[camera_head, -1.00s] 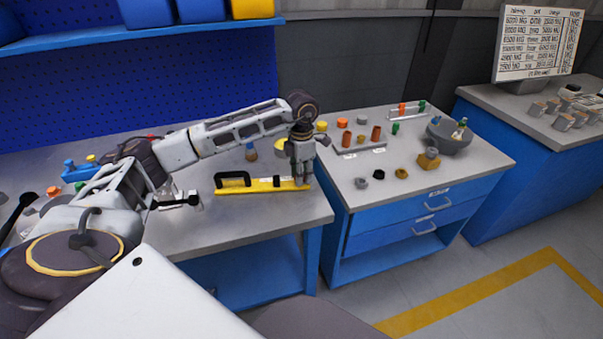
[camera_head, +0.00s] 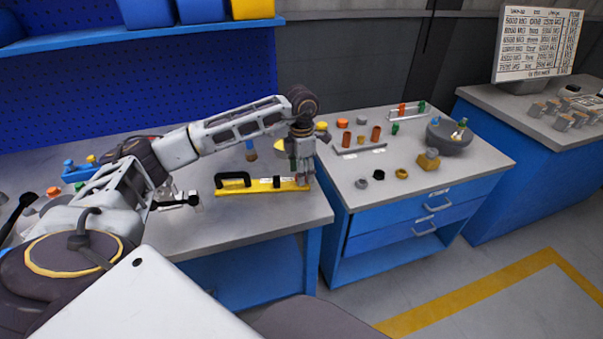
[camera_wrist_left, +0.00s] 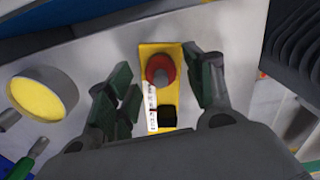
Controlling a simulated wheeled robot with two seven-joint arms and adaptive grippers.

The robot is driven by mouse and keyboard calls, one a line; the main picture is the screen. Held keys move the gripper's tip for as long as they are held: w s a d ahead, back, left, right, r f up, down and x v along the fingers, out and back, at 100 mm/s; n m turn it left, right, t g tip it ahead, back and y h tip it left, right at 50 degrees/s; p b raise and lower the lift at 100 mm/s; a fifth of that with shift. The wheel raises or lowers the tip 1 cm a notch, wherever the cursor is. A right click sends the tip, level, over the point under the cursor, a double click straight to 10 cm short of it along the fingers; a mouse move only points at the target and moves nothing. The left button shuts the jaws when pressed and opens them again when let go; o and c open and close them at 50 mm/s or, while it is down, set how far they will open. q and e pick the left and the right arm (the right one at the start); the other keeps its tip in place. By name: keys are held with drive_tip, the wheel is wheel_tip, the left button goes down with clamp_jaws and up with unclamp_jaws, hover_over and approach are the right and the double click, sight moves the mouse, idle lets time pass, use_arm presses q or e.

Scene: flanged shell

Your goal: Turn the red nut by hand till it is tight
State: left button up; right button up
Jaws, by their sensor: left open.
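The red nut (camera_wrist_left: 160,69) sits on one end of a yellow bar (camera_wrist_left: 147,53) and is seen from above in the left wrist view, with a grey round top at its middle. In the head view the yellow bar (camera_head: 245,187) lies on the grey bench with a black handle (camera_head: 232,178) at its left end; the nut is hidden there behind my left gripper. My left gripper (camera_head: 302,182) is over the bar's right end. In the left wrist view its open fingers (camera_wrist_left: 165,82) stand on either side of the nut, apart from it. My right gripper is not in view.
A yellow-topped round part (camera_wrist_left: 45,92) is beside the bar. A blue cabinet (camera_head: 440,205) to the right carries several small coloured parts and a grey bowl (camera_head: 450,136). Bare bench lies in front of the bar.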

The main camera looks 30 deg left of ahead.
use_arm(q)
wheel_tip(320, 180, up, 11)
idle(0.5)
idle(0.3)
